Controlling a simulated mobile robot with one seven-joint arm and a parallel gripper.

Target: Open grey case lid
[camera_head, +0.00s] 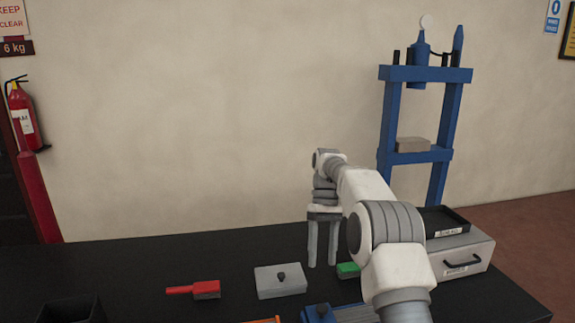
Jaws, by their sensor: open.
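A light grey case (281,284) sits on the black table, with a small dark knob on its flat top. Its lid looks closed. My gripper (323,264) points down just right of the case in the picture, with its two fingers apart and nothing seen between them. The fingertips look close to the table height, but I cannot tell their exact gap to the case. My gripper does not cover the knob.
On the black table (130,265) are a red-handled tool (206,290), a green block (347,270), a blue object (352,314) and a black bin (70,309). A grey drawer box (470,253) bears a black tray (445,222). A blue press (386,120) stands behind.

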